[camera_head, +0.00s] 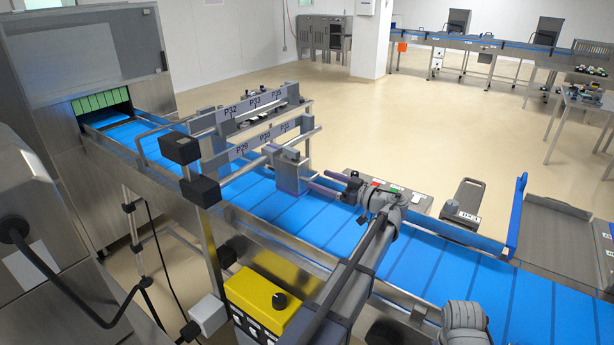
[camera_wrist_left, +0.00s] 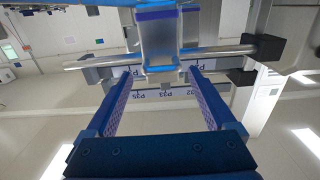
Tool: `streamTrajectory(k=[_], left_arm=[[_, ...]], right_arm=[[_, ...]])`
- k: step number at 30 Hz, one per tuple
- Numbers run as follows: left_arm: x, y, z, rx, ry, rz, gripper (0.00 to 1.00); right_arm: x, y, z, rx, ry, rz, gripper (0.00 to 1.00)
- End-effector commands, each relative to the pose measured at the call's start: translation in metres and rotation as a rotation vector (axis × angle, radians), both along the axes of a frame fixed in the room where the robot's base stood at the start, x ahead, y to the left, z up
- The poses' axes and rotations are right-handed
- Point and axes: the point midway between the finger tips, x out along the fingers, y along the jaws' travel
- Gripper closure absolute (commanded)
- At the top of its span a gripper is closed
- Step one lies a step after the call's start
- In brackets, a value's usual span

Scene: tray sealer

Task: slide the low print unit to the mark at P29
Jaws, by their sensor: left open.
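The low print unit (camera_head: 291,172) is a grey block on the lower rod of the near rail, low over the blue belt. It sits near the P30 and P31 labels, to the right of the P29 label (camera_head: 242,149). In the left wrist view the unit (camera_wrist_left: 159,42) shows between the fingers, with the rod crossing behind them. My left gripper (camera_head: 318,182) is open, its fingers pointing at the unit from the right. In the left wrist view the gripper (camera_wrist_left: 161,72) has one finger toward each side of the unit; I cannot tell whether they touch it. My right gripper does not show.
Black end blocks (camera_head: 200,191) cap the rods at the left. The blue belt (camera_head: 440,268) runs beneath. A yellow control box (camera_head: 262,300) stands in front.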

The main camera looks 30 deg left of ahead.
Motion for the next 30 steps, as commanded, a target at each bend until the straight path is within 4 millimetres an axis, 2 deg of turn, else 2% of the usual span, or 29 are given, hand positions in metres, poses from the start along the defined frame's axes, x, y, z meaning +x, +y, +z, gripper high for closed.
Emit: streamTrajectory(k=[6,13,25,30], left_arm=[[0.002,0.036,0.000,-0.001,0.000,0.003,0.11],[0.005,0.061,0.000,-0.001,0.000,0.001,0.11],[0.005,0.068,0.000,-0.001,0.000,0.000,0.11],[0.005,0.068,0.000,-0.001,0.000,0.000,0.29]], right_arm=[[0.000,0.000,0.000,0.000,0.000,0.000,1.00],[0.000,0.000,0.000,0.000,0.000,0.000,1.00],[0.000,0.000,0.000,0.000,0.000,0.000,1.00],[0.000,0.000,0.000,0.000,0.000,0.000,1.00]])
